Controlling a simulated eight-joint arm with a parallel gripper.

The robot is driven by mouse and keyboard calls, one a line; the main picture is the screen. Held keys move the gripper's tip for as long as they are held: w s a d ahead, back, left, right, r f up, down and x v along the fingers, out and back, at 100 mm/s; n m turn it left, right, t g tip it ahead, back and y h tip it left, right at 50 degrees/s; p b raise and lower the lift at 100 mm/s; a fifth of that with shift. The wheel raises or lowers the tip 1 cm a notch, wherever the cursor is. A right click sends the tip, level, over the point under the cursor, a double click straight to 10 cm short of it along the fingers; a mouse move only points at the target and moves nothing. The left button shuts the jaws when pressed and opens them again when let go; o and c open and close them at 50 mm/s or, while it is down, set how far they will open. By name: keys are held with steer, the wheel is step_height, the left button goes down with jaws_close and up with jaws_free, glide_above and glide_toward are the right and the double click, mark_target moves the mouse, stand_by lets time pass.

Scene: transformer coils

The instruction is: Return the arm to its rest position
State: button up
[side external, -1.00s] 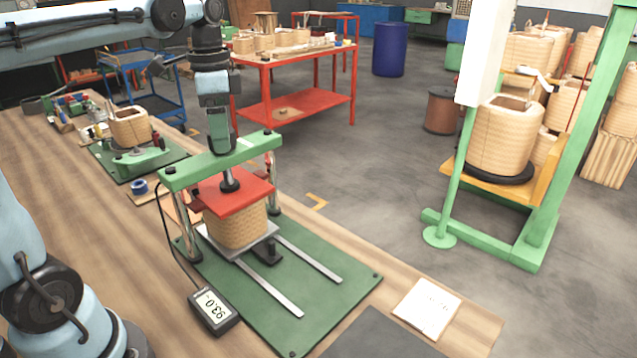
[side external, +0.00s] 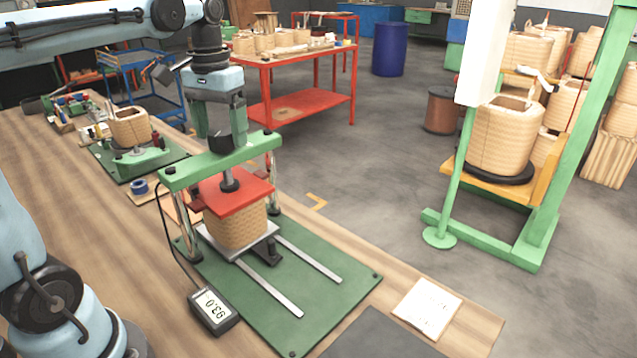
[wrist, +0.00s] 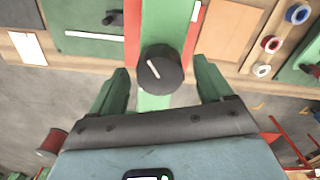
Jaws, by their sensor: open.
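My gripper (side external: 220,134) is open above the green press frame (side external: 180,176), its green fingers pointing down. The black round knob (side external: 221,145) on top of the crossbeam shows just below the fingers. In the wrist view the knob (wrist: 160,68) sits between the two spread fingers (wrist: 162,80), with a gap on each side. Under the beam, a red plate (side external: 232,187) rests on a woven tan coil (side external: 236,225). I cannot tell whether the fingertips are fully above the knob's top.
A coil fixture (side external: 130,128) stands on the bench at left. A red table (side external: 300,106) and a green lifting frame (side external: 548,210) stand beyond.

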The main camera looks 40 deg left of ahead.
steer(key=shift+n, duration=0.5)
steer(key=shift+r, duration=0.1)
stand_by(0.6)
step_height(320, 180, up, 12)
steer(key=s+d+n+t+y, duration=0.5)
steer(key=s+d+t+y, duration=0.1)
steer(key=d+y, duration=0.1)
steer(key=x, duration=0.5)
steer(key=s+d+f+x, duration=0.1)
steer(key=x, duration=0.4)
steer(key=f+x, duration=0.1)
steer(key=x, duration=0.4)
steer(key=shift+d+f, duration=0.1)
steer(key=shift+f, duration=0.25)
stand_by(0.3)
